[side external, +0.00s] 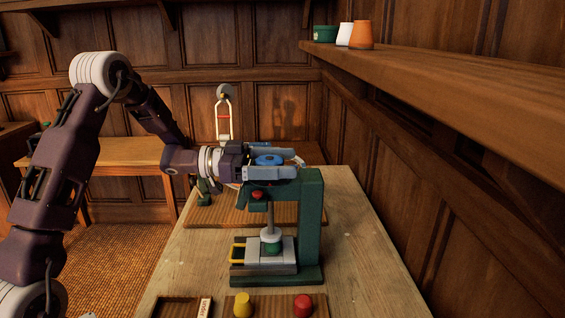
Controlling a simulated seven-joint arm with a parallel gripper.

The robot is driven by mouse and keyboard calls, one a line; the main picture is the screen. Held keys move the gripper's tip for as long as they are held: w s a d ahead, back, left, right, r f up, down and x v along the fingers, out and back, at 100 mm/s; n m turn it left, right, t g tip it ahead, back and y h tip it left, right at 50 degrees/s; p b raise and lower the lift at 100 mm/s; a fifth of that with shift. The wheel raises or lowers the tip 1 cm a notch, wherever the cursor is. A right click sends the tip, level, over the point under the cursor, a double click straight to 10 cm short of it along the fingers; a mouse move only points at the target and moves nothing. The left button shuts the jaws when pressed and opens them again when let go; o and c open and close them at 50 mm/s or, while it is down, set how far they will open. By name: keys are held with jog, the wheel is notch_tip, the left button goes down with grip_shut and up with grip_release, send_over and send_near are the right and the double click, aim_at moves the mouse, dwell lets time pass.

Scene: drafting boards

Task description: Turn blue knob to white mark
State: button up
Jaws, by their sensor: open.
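A blue knob (268,160) sits at the top of a green press-like stand (311,215) on the workbench. My gripper (294,163) is level with the knob, its two grey fingers spread on the far and near sides of it. The jaws are open; I cannot tell whether either finger touches the knob. The near finger hides part of the knob's lower side. I cannot make out a white mark in this view.
Yellow (242,305) and red (303,306) pieces stand at the bench's front. A wooden shelf (450,62) with pots overhangs at right. The bench right of the stand is clear.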

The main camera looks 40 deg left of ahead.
aim_at(265, 155)
jog(key=c, duration=1.4)
jog(key=shift+o, duration=0.2)
jog(key=shift+n+t+y, duration=0.3)
jog(key=shift+t, duration=0.1)
